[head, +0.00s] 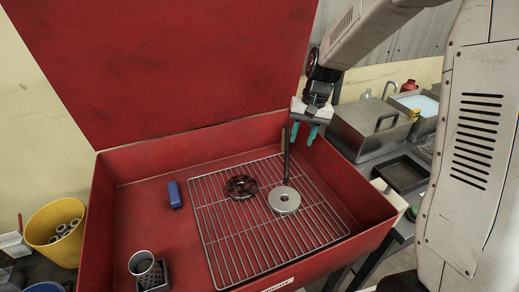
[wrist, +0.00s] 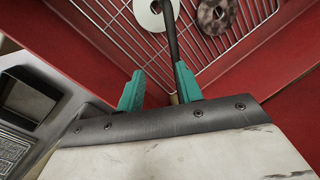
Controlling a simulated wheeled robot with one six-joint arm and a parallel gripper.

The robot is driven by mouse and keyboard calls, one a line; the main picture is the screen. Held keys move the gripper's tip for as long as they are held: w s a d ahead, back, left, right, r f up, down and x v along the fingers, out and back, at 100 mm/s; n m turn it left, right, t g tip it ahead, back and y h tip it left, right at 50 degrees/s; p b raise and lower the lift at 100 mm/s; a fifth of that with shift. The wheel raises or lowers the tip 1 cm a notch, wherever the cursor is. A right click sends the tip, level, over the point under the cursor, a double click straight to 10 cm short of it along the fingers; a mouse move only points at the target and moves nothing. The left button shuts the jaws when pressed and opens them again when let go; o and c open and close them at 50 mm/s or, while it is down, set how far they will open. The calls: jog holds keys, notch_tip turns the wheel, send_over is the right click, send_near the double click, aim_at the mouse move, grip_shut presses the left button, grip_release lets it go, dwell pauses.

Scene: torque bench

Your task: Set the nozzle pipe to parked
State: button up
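The nozzle pipe (head: 287,160) is a thin dark pipe standing nearly upright in the red basin, its lower end over a pale ring-shaped disc (head: 284,200). A brass-coloured piece (head: 283,138) shows beside its upper part. In the wrist view the pipe (wrist: 171,38) runs from the disc (wrist: 153,14) towards my gripper, close to the right finger. My gripper (head: 304,135) has two teal fingers, apart and pointing down, just right of the pipe's top in the head view. In the wrist view a gap shows between the fingers (wrist: 158,86). I cannot tell whether a finger touches the pipe.
The red basin (head: 125,215) has a raised red lid (head: 170,60) behind. A wire rack (head: 235,235) holds the disc and a dark brown rotor (head: 241,186). A blue block (head: 174,194) and a metal cup (head: 142,265) stand left. A steel-topped bench (head: 370,150) is right.

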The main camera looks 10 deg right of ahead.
aim_at(287, 151)
jog(key=shift+t, duration=0.5)
jog(key=w+a+f, duration=0.1)
jog(key=f, duration=0.1)
jog(key=w+f, duration=0.1)
jog(key=f, duration=0.1)
jog(key=w+a+f, duration=0.1)
jog(key=f, duration=0.1)
jog(key=shift+w+a+f, duration=0.25)
jog(key=shift+a+f, duration=0.05)
jog(key=shift+a, duration=0.05)
